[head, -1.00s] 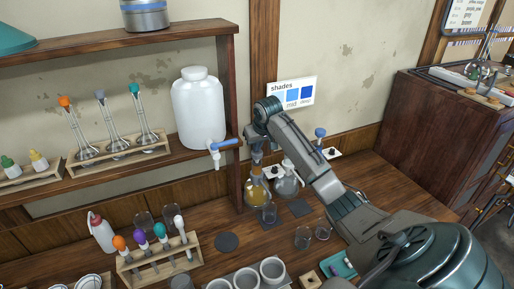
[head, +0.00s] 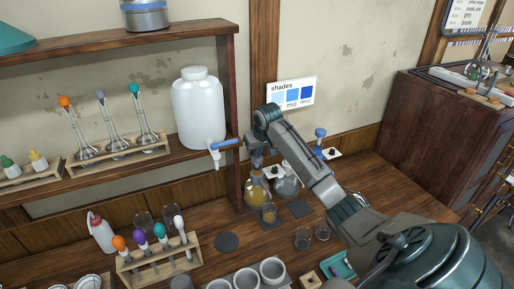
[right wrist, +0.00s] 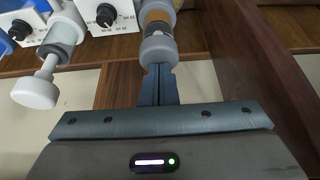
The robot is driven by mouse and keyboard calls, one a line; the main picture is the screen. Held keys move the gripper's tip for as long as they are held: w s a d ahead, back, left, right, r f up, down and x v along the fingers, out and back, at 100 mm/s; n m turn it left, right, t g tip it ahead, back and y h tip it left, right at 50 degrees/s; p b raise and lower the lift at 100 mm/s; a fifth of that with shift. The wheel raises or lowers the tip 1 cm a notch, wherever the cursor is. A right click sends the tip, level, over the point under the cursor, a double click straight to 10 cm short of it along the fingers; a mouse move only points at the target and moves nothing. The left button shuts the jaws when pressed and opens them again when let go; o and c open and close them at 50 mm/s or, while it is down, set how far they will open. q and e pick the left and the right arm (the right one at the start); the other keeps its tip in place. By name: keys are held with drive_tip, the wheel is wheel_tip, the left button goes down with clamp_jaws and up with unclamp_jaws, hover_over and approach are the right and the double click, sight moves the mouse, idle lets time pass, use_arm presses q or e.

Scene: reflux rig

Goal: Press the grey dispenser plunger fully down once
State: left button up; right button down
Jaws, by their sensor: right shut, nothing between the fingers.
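The grey dispenser plunger (right wrist: 158,50) shows in the right wrist view at the tips of my right gripper (right wrist: 158,72), its cap close to the collar of the amber-coloured dispenser. My right gripper is shut and empty, and its fingertips appear to touch the cap. In the head view my right gripper (head: 257,163) points down above the amber flask (head: 256,193); the plunger there is mostly hidden by it. A small beaker (head: 270,214) in front of the flask holds amber liquid. My left gripper is not in view.
A second pale plunger (right wrist: 36,90) stands raised on its stem beside it. A clear flask (head: 286,188) and a blue-topped dispenser (head: 320,133) are to the right. A white jug with a blue tap (head: 228,143) and the shelf post (head: 229,100) are close on the left.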

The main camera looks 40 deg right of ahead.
drive_tip(key=shift+r+p, duration=0.65)
drive_tip(key=shift+r, duration=2)
drive_tip(key=shift+r, duration=0.1)
wheel_tip(320, 180, up, 6)
drive_tip(key=shift+f, duration=0.1)
